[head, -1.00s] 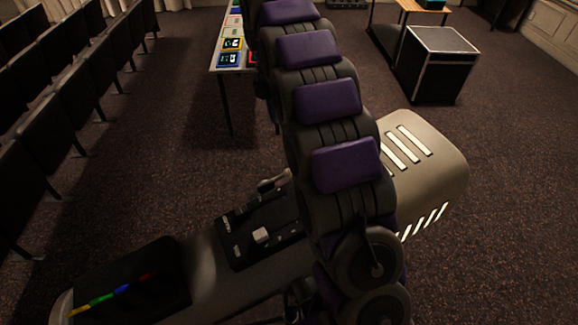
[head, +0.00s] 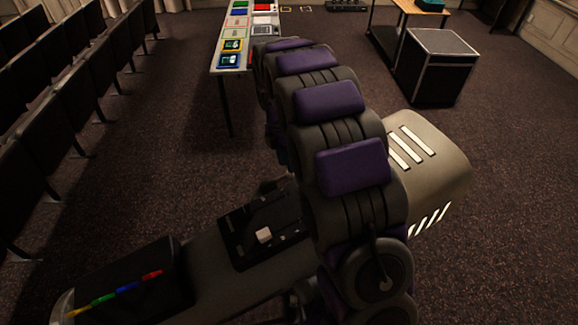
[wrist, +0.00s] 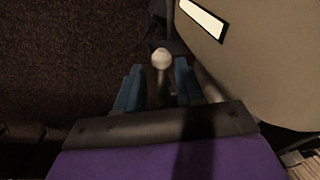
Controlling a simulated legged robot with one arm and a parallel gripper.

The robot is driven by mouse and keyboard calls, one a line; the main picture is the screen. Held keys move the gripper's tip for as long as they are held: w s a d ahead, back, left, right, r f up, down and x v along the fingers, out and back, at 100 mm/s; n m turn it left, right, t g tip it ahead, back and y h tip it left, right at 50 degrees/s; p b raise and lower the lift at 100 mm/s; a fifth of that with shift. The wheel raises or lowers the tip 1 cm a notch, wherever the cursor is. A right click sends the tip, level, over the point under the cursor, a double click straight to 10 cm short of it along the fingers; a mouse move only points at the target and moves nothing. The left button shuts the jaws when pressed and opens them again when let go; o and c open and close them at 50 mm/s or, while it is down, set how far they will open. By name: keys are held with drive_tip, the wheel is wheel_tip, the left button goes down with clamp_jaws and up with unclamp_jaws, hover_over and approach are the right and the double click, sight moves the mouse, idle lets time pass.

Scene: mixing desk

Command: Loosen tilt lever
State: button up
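In the wrist view, my gripper (wrist: 159,70) shows two blue fingers standing apart. A pale round knob (wrist: 161,58) on a dark stalk (wrist: 163,88) lies in line with the gap between them. It looks like a lever, but I cannot tell for sure that it is the tilt lever. I see no finger clearly closed on it, and contact is unclear. In the head view, my purple-padded arm hides most of the gripper, and I cannot make out the knob there.
A table (head: 226,72) with several coloured panels stands at the back. A black case (head: 440,68) stands at the back right, in front of a wooden-topped desk (head: 412,8). Rows of dark seats (head: 70,85) line the left. Carpet (head: 165,140) between seats and table is clear.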

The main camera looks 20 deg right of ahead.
sight(282, 177)
drive_tip(key=shift+x, duration=1.05)
drive_tip(key=shift+s+f, duration=0.15)
drive_tip(key=shift+f, duration=0.35)
drive_tip(key=shift+d, duration=0.35)
drive_tip(key=shift+c, duration=0.5)
drive_tip(key=shift+a, duration=0.15)
clamp_jaws()
